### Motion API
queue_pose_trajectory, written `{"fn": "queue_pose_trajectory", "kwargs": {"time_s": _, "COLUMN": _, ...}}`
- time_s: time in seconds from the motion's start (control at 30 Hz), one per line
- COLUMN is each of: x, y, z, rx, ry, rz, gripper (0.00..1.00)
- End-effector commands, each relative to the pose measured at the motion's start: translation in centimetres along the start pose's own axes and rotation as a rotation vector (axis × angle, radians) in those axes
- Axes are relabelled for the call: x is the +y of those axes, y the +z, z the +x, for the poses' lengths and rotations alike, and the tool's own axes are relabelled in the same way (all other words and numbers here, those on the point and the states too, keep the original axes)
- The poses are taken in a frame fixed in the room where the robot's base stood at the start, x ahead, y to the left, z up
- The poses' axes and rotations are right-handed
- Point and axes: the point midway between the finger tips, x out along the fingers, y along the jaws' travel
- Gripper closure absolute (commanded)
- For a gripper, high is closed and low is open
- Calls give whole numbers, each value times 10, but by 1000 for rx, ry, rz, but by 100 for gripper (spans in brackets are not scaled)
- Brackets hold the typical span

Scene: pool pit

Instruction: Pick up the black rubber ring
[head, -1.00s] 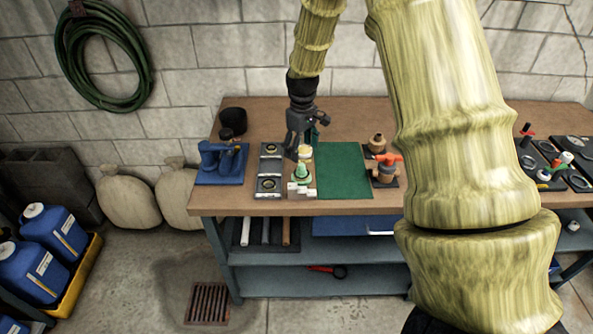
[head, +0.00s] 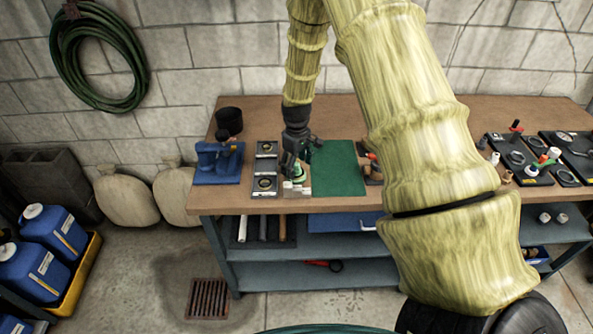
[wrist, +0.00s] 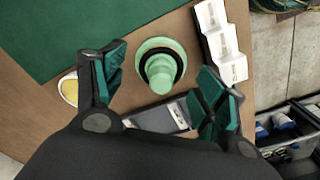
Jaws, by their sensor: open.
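The black rubber ring (wrist: 181,66) sits around a light green stepped post (wrist: 160,76) in the wrist view, low on the post near its wide round base. In the head view the green post (head: 298,172) stands near the bench's front edge, partly behind my gripper; I cannot make out the ring there. My gripper (wrist: 162,76) is open, its green-padded fingers on either side of the post and apart from it. In the head view my gripper (head: 293,161) is just over the post and holds nothing.
White stepped blocks (wrist: 222,45) stand close beside the post. A green mat (head: 338,169) lies to its right, and two framed square plates (head: 265,166) to its left. A yellow-topped round piece (wrist: 69,88) is near the left finger. A blue stand (head: 216,163) is farther left.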

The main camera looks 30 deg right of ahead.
Motion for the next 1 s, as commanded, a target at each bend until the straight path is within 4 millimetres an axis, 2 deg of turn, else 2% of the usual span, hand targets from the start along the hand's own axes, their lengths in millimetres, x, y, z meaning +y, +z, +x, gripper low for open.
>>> {"fn": "queue_pose_trajectory", "kwargs": {"time_s": 0.2, "x": 0, "y": 0, "z": 16, "rx": -1, "ry": -1, "rz": -1, "gripper": 28}}
{"fn": "queue_pose_trajectory", "kwargs": {"time_s": 0.53, "x": 0, "y": 0, "z": 20, "rx": 0, "ry": 0, "rz": -1, "gripper": 28}}
{"fn": "queue_pose_trajectory", "kwargs": {"time_s": 0.57, "x": 0, "y": 0, "z": 20, "rx": 0, "ry": 0, "rz": -1, "gripper": 32}}
{"fn": "queue_pose_trajectory", "kwargs": {"time_s": 0.73, "x": 0, "y": 0, "z": 20, "rx": 0, "ry": 0, "rz": -1, "gripper": 63}}
{"fn": "queue_pose_trajectory", "kwargs": {"time_s": 0.77, "x": 0, "y": 0, "z": 20, "rx": 0, "ry": 0, "rz": -1, "gripper": 66}}
{"fn": "queue_pose_trajectory", "kwargs": {"time_s": 1.0, "x": 0, "y": 0, "z": 20, "rx": 0, "ry": 0, "rz": -1, "gripper": 69}}
